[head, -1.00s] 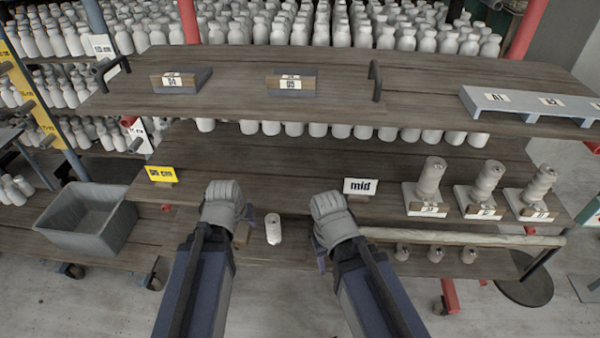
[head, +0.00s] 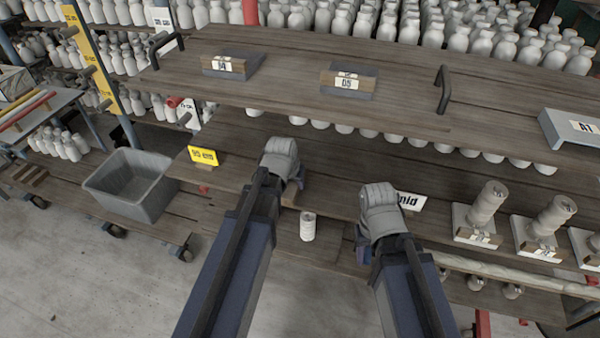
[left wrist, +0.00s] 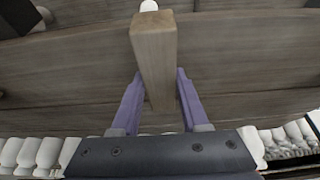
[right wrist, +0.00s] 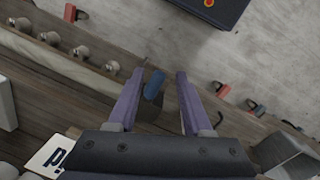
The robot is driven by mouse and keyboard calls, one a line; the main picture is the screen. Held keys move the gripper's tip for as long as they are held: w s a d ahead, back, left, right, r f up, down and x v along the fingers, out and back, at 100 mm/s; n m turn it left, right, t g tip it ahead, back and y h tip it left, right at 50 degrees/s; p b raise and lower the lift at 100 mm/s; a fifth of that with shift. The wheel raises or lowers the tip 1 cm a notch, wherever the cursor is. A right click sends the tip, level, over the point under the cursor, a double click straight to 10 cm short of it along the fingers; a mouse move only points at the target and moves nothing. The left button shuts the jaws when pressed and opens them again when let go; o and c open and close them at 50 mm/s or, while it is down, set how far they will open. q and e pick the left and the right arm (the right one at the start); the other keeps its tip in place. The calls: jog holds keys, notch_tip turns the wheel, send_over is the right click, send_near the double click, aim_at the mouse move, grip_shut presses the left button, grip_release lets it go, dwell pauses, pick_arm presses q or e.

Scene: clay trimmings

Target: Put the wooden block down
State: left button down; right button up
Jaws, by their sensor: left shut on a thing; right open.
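The wooden block (left wrist: 155,58) is a plain light-brown bar, seen end-on between the purple fingers of my left gripper (left wrist: 158,82) in the left wrist view. My left gripper is shut on it. In the head view, my left gripper (head: 291,187) is by the front edge of the middle shelf, and its hand hides most of the block. I cannot tell whether the block touches a board. My right gripper (right wrist: 158,75) is open and empty in the right wrist view. In the head view it (head: 363,246) is in front of the shelf, left of the "mid" card.
A small white bottle (head: 308,226) stands on the low board between my arms. A yellow card (head: 203,155) and the "mid" card (head: 411,202) stand on the middle shelf (head: 345,165). A grey bin (head: 131,181) is at left. Stacked clay pieces (head: 488,205) stand at right.

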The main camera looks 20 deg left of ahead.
pick_arm(q)
jog(key=shift+w+r, duration=0.1)
jog(key=w, duration=0.4)
jog(key=shift+w, duration=0.1)
jog(key=shift+f+b, duration=0.4)
jog(key=shift+f, duration=0.15)
jog(key=shift+r, duration=0.2)
jog(key=shift+f, duration=0.15)
jog(key=shift+c, duration=2.1)
grip_release()
pick_arm(e)
jog(key=shift+w+d+f, duration=0.3)
jog(key=shift+w+f, duration=0.05)
jog(key=shift+f, duration=0.05)
jog(key=shift+r, duration=0.1)
